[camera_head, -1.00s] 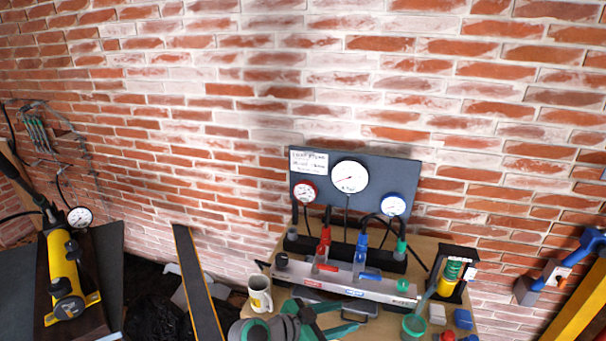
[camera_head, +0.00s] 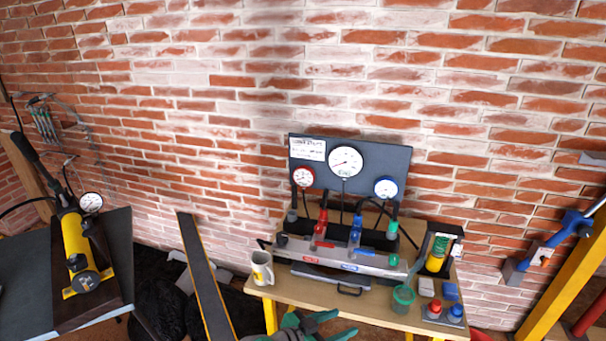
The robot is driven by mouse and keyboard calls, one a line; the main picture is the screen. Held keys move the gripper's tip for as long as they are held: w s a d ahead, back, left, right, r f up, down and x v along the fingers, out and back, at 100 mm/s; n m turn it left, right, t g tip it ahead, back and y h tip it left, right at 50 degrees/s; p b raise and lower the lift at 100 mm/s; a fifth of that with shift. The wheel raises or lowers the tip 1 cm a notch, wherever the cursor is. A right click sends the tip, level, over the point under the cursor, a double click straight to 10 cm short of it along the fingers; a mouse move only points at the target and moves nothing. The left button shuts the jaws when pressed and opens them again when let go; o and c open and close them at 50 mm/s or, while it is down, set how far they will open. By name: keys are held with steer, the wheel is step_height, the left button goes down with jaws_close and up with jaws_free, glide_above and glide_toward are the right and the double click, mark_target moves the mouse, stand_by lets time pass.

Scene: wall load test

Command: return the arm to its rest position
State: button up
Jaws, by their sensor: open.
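My gripper (camera_head: 334,325) shows at the bottom edge, with grey and green parts and two green fingers. The fingers are spread apart with nothing between them. It is in front of the wooden table (camera_head: 290,290), near its front edge, and most of the arm behind it is out of the picture.
On the table stand a gauge panel (camera_head: 400,160) with a valve manifold (camera_head: 340,262), a white mug (camera_head: 262,268), a green cup (camera_head: 403,299) and red and blue capped items. A yellow hand pump (camera_head: 78,245) lies at left. A blue tool (camera_head: 545,250) is at right.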

steer(key=s+a+f+n+t+y, duration=0.45)
steer(key=s+f+n+y, duration=0.3)
steer(key=s+f, duration=0.6)
steer(key=s+a+r+n+t+y, duration=0.1)
steer(key=s+a+n+y, duration=0.15)
steer(key=s, duration=0.55)
steer(key=s+a+r+n+t+y, duration=0.1)
steer(key=s+a, duration=0.2)
steer(key=s, duration=0.6)
steer(key=s+r+t, duration=0.1)
steer(key=s+r, duration=0.7)
steer(key=r, duration=0.1)
steer(key=shift+s+d+r+m, duration=0.25)
steer(key=shift+d+r+m, duration=0.05)
steer(key=shift+r, duration=0.05)
steer(key=shift+a+t, duration=0.1)
steer(key=shift+t, duration=0.15)
steer(key=shift+s, duration=0.1)
